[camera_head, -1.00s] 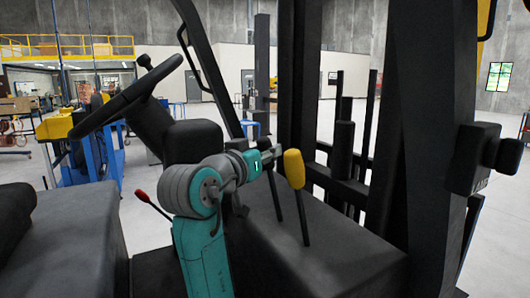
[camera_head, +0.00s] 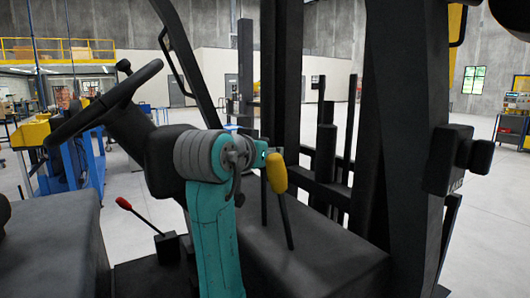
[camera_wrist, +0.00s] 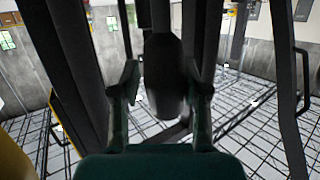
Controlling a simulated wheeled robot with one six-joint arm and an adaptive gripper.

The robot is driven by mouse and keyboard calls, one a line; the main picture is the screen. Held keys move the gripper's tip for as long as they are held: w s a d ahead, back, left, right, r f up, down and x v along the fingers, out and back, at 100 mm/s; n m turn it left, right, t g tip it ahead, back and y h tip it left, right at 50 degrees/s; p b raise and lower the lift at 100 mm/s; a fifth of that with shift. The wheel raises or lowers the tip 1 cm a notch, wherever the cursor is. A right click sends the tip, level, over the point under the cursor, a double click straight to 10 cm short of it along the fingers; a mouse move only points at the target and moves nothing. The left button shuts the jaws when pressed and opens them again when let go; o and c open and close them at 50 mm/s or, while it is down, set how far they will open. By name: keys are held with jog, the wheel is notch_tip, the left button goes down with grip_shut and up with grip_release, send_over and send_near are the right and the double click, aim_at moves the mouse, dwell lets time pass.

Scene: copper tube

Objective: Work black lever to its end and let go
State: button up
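The black lever's thin shaft (camera_head: 264,205) rises from the dark console, left of the yellow-knobbed lever (camera_head: 277,174). Its top is hidden behind my gripper in the head view. My gripper (camera_head: 264,153) is at the height of the lever's top. In the wrist view, a black rounded knob (camera_wrist: 164,75) stands between the two fingers of my gripper (camera_wrist: 163,88). Narrow gaps seem to show on both sides of the knob, so the fingers look open around it. Contact is hard to judge in the dark picture.
The yellow knob (camera_wrist: 12,160) is close by at the lower left of the wrist view. A red-tipped lever (camera_head: 124,203) and the steering wheel (camera_head: 105,105) are to the left. The dark mast posts (camera_head: 393,130) stand to the right, beyond the console (camera_head: 325,255).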

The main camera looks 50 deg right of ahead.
jog(key=shift+o, duration=0.6)
jog(key=shift+s, duration=0.1)
notch_tip(320, 180, up, 10)
dwell(0.8)
